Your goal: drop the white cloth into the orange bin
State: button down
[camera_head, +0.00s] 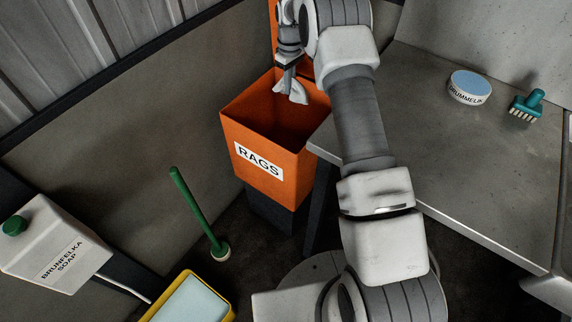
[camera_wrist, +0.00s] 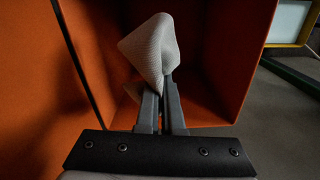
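The white cloth (camera_head: 293,91) hangs bunched from my gripper (camera_head: 286,68) in the head view. In the wrist view, the cloth (camera_wrist: 151,50) is pinched between the two closely spaced fingers of my gripper (camera_wrist: 163,85). The orange bin (camera_head: 264,167) stands left of the table and carries a label reading "RAGS". Its top is open. In the head view the cloth hangs over the bin's opening. The bin's orange walls (camera_wrist: 239,57) surround the cloth in the wrist view. The bin's floor is dark and hard to make out.
The grey table (camera_head: 440,130) holds a round tin (camera_head: 469,88) and a teal brush (camera_head: 526,106); its corner is close to the bin. A green-handled brush (camera_head: 199,215), yellow bucket (camera_head: 190,298) and soap jug (camera_head: 52,244) are at lower left.

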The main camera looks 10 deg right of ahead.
notch_tip(320, 180, down, 6)
jog(key=b, duration=0.3)
jog(key=shift+b, duration=0.35)
jog(key=shift+c, duration=1.8)
grip_release()
jog(key=shift+o, duration=0.2)
jog(key=o, duration=0.3)
notch_tip(320, 180, up, 5)
jog(key=p, duration=0.3)
jog(key=shift+r+p, duration=0.2)
jog(key=shift+p, duration=0.1)
